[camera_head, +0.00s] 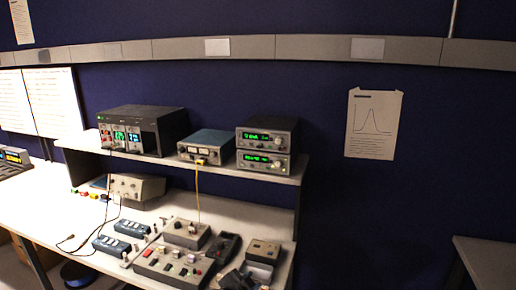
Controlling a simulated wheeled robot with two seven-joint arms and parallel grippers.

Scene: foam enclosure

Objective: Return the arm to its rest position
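No arm link shows clearly. My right gripper is not in view.
A white bench (58,215) carries a control box (172,266), blue modules (110,244) and a small grey box (264,251). Its raised shelf (225,168) holds a black instrument (143,130) and stacked meters (266,141). Another table (488,262) stands right, beyond a gap.

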